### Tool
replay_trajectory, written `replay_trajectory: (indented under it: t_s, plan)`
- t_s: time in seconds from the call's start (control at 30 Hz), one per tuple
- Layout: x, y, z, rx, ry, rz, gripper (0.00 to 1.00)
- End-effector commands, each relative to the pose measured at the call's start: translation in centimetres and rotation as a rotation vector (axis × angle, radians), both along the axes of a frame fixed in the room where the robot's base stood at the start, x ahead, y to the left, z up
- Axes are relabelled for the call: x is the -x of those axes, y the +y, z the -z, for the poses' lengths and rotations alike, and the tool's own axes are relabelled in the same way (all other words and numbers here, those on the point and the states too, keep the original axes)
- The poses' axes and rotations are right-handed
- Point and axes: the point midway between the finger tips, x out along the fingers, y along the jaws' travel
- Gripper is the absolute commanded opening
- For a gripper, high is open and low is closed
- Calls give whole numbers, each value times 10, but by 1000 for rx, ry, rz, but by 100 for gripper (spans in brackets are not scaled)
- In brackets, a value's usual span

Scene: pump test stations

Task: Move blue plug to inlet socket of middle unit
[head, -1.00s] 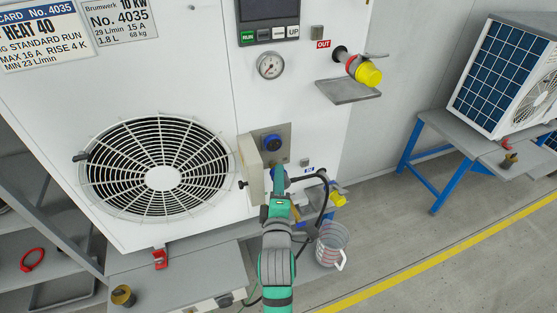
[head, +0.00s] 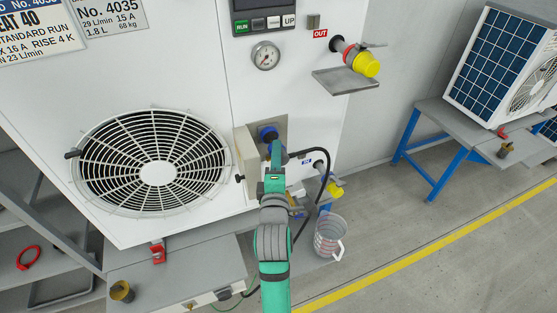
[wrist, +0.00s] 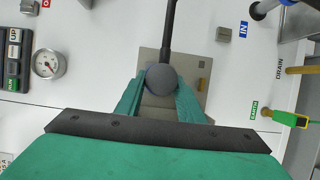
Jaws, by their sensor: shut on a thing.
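My gripper (head: 276,158) is shut on the plug (wrist: 162,78), seen from behind in the wrist view as a dark grey round body between the green fingers. Its black cable (head: 322,153) leads away to the right in the head view. The blue inlet socket (head: 267,132) sits on a grey plate (head: 281,125) on the front of the white unit, with its cover open to the left. My gripper is right at the socket, just below its visible part. The plug's front is hidden, so I cannot tell how far it is inserted. The wrist view hides the socket behind the plug.
A gauge (head: 265,56) and a drip shelf (head: 345,80) under a yellow-capped outlet (head: 366,65) are above. A lower yellow-capped pipe (head: 335,190) and a measuring jug (head: 329,237) are to the right. Another unit stands on a blue-legged bench (head: 432,128).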

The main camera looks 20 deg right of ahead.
Motion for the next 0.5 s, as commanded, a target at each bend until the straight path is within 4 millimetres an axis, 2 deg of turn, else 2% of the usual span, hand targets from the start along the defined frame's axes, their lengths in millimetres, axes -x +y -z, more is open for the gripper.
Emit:
replay_trajectory:
  t_s: [0.2, 0.5]
  plan:
    - [-18, -3, -1, 1, -1, 4, 0]
    - [-34, 1, -1, -1, -1, 0, 0]
